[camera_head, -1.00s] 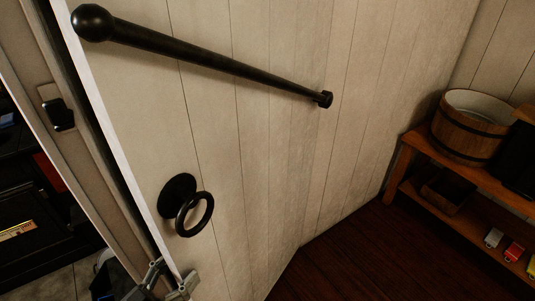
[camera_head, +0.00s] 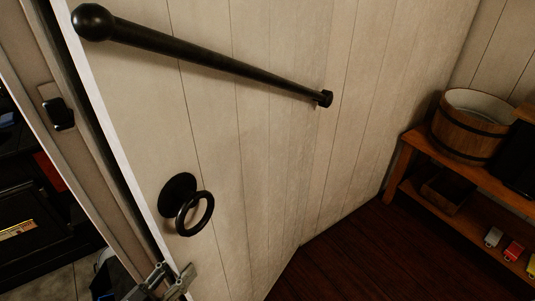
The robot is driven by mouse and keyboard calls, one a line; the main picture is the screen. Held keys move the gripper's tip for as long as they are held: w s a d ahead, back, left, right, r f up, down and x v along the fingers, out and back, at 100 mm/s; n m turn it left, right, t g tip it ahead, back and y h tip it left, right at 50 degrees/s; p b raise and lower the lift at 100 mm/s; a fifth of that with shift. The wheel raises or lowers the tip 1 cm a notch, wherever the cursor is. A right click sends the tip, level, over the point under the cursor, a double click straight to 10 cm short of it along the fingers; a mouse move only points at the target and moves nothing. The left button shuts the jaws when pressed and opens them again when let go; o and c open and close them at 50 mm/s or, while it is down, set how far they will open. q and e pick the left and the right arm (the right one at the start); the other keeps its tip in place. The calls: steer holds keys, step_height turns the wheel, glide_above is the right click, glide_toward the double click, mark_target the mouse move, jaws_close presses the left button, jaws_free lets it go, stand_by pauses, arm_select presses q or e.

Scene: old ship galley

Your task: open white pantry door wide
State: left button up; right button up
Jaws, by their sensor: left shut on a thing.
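The white pantry door (camera_head: 235,150) is planked and stands ajar, with a dark gap between its free edge and the frame at left. It carries a long black bar (camera_head: 210,58) and a black ring handle (camera_head: 196,213). My left gripper (camera_head: 171,279) is at the bottom, below and left of the ring, shut on the door's free edge with one finger on each side. The rest of that gripper is cut off by the frame's bottom. My right gripper is not in view.
The door frame (camera_head: 75,150) with a black latch plate (camera_head: 60,113) stands at left. A wooden shelf bench (camera_head: 408,150) at right holds a wooden tub (camera_head: 466,132) and small boxes. The dark red floor (camera_head: 345,255) between door and bench is bare.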

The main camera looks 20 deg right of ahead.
arm_select(q)
steer(key=s+d+n+t+y+p, duration=0.1)
steer(key=s+d+p, duration=0.1)
steer(key=s+d, duration=0.5)
steer(key=shift+s+d+t, duration=0.25)
steer(key=shift+s+t, duration=0.05)
steer(key=shift+s, duration=0.4)
steer(key=s+d, duration=0.2)
steer(key=s+d+n+t+y+b, duration=0.1)
steer(key=s+d, duration=0.1)
steer(key=d, duration=0.1)
steer(key=s+d+y, duration=0.1)
steer(key=s+d, duration=0.2)
steer(key=shift+d+n, duration=0.1)
steer(key=shift+n, duration=0.3)
steer(key=shift+s+d, duration=0.1)
steer(key=shift+d, duration=0.1)
